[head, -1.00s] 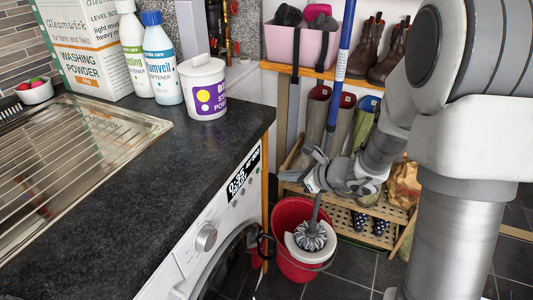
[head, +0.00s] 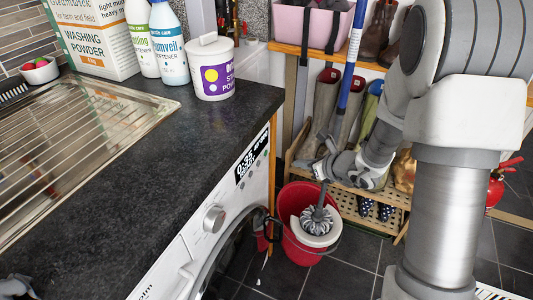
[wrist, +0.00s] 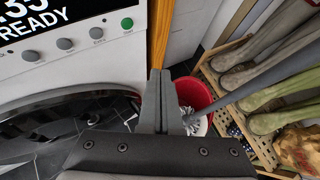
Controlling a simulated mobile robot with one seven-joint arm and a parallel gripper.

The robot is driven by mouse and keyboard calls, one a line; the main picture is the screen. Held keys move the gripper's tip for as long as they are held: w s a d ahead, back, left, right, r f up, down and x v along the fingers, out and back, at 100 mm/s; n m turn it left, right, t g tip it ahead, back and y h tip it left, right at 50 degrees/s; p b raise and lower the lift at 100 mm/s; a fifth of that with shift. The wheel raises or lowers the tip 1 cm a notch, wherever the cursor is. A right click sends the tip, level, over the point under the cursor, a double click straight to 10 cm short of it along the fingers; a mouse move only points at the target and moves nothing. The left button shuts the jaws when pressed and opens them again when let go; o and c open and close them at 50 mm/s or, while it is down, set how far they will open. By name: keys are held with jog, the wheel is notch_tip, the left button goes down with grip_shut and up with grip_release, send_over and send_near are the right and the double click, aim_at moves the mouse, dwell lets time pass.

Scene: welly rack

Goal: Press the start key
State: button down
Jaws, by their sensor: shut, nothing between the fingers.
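The white washing machine (head: 190,250) stands under the dark worktop. Its panel has a black display (head: 252,158), also large in the wrist view (wrist: 45,18), reading "READY". A round green key (wrist: 127,23) sits at the right end of a row of grey keys in the wrist view, near the machine's right edge; I take it as the start key. Its label is not readable. My gripper (wrist: 160,74) is shut and empty, its fingertips showing below and right of the green key, apart from it in the picture. In the head view my gripper (head: 312,166) is right of the machine, near the mop handle.
A red bucket (head: 290,242) with a mop (head: 320,218) stands on the floor beside the machine. Behind is a wooden rack (head: 345,193) with boots. A blue mop pole (head: 352,65) rises close to my arm. Bottles and a tub (head: 212,80) stand on the worktop (head: 150,165).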

aim_at(266, 153)
jog(key=w+a+b, duration=0.1)
jog(key=w+a, duration=0.1)
jog(key=a, duration=0.4)
jog(key=shift+w+a, duration=0.25)
jog(key=shift+w, duration=0.1)
dwell(1.7)
jog(key=shift+w+a+b, duration=0.15)
jog(key=shift+a+b, duration=0.25)
